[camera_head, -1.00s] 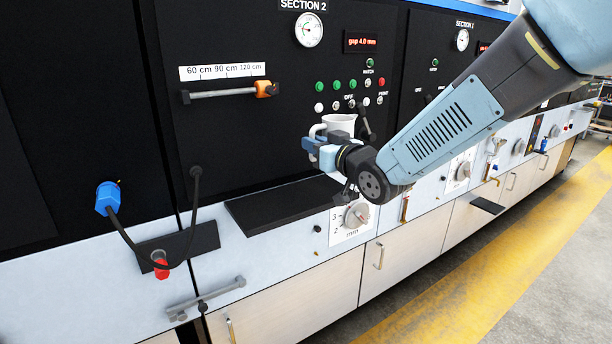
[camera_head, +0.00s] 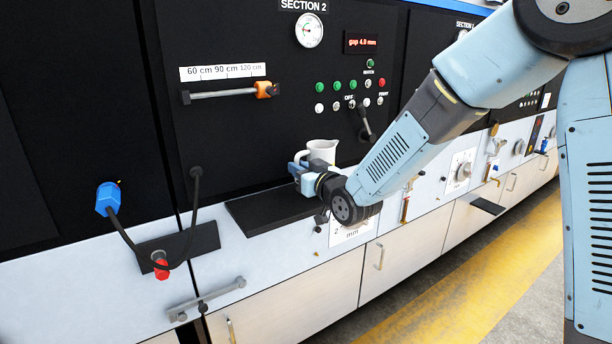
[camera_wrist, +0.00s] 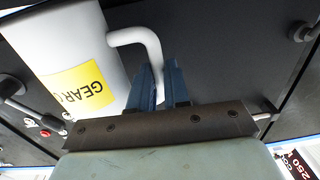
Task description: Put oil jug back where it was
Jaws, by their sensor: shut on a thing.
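The oil jug is a white jug (camera_head: 322,151) with a spout and a side handle. In the wrist view the jug (camera_wrist: 75,50) shows a yellow label reading "GEAR", upside down in that picture. My gripper (camera_head: 298,172) is shut on the jug's handle; in the wrist view the blue fingers of my gripper (camera_wrist: 162,85) close around the lower end of the handle. The jug looks upright near the right end of a black shelf (camera_head: 250,207). My gripper and wrist hide the jug's base in the head view, so I cannot tell if it touches the shelf.
The black panel behind carries buttons (camera_head: 350,87), a black lever (camera_head: 366,124) and an orange-ended slider (camera_head: 266,89). A dial (camera_head: 351,229) sits below the shelf, partly behind my arm. A black cable hangs between a blue plug (camera_head: 107,198) and the panel. The shelf's left part is clear.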

